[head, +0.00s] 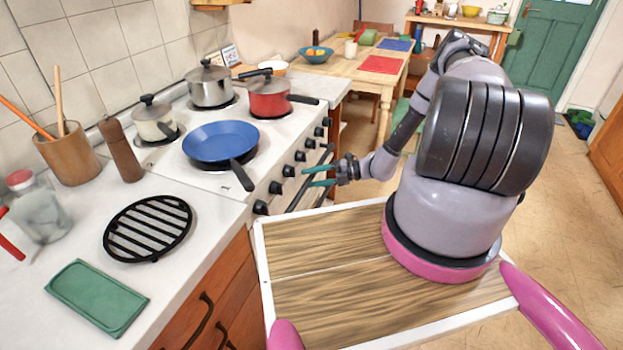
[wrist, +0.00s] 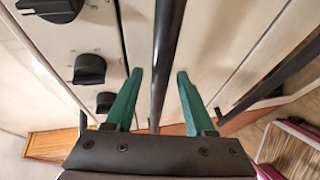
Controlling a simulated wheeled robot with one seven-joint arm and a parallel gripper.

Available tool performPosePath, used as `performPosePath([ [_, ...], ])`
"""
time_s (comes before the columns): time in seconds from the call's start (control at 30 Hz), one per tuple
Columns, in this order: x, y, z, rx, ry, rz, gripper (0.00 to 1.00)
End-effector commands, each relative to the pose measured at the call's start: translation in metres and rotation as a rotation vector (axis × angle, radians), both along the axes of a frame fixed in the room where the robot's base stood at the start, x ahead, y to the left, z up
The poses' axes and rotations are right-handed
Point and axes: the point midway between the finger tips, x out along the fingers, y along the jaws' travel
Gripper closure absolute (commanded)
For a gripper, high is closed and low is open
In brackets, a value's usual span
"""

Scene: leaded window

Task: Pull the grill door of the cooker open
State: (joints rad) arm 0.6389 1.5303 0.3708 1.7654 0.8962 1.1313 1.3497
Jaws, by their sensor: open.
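The white cooker (head: 190,186) stands at the left with its front facing my arm. The grill door (wrist: 220,40) is a pale panel beside the row of knobs and looks closed. Its dark bar handle (head: 296,200) runs along the cooker front, below the knobs. My gripper (head: 306,177) is open at this handle, its green fingers pointing at the cooker. In the wrist view the handle (wrist: 166,50) passes between the two fingers, with a gap on each side. I cannot tell how deep the fingers reach past the bar.
Black knobs (wrist: 90,69) are close to one finger. A second dark bar (wrist: 275,75) lies on the other side, lower on the cooker. A blue frying pan (head: 221,142) and several pots stand on the hob. Open floor (head: 560,200) lies to the right.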

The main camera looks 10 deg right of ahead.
Motion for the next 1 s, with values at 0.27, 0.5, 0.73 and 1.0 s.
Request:
performPosePath([
  [0.27,0.0003,0.0017,-0.0005,0.000,0.000,0.000,0.46],
  [0.5,0.0001,0.0016,-0.0004,-0.001,-0.001,0.001,1.00],
  [0.73,0.0001,0.0013,-0.0006,-0.001,-0.001,0.001,1.00],
  [1.0,-0.0001,0.0012,-0.0006,-0.001,-0.001,0.001,1.00],
])
